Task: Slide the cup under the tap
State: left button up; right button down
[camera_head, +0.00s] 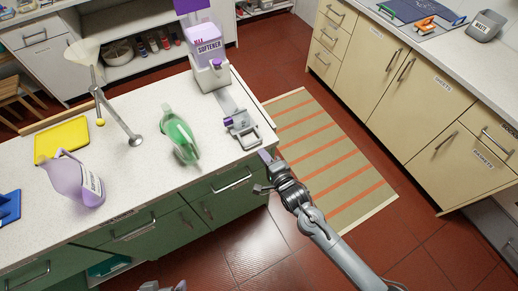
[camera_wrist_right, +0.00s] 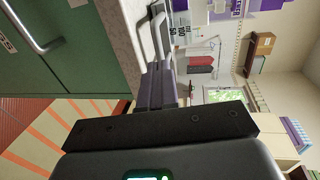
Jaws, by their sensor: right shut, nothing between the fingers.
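A white and purple softener dispenser (camera_head: 206,48) stands at the far end of the white counter, with its tap (camera_head: 216,64) low on the front. A small grey holder with a loop handle and a purple part (camera_head: 241,128), which looks like the cup, sits near the counter's right edge, on a grey track leading toward the dispenser. My right gripper (camera_head: 265,156) is shut and empty, just off the counter edge and apart from the holder. In the right wrist view its fingers (camera_wrist_right: 157,85) point toward the grey handle (camera_wrist_right: 155,38). Only a dark tip of my left arm shows at the bottom.
The track (camera_head: 229,99) looks clear. A striped rug (camera_head: 320,155) lies on the floor at right.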

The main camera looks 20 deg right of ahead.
aim_at(255, 144)
jog(key=x, duration=0.3)
jog(key=shift+w, duration=0.35)
jog(key=x, duration=0.1)
jog(key=b+x, duration=0.1)
jog(key=x, duration=0.2)
jog(key=shift+w+r+b, duration=0.15)
jog(key=shift+r+b, duration=0.1)
jog(key=shift+b, duration=0.1)
jog(key=shift+w+r, duration=0.1)
jog(key=shift+w, duration=0.1)
jog(key=shift+s, duration=0.15)
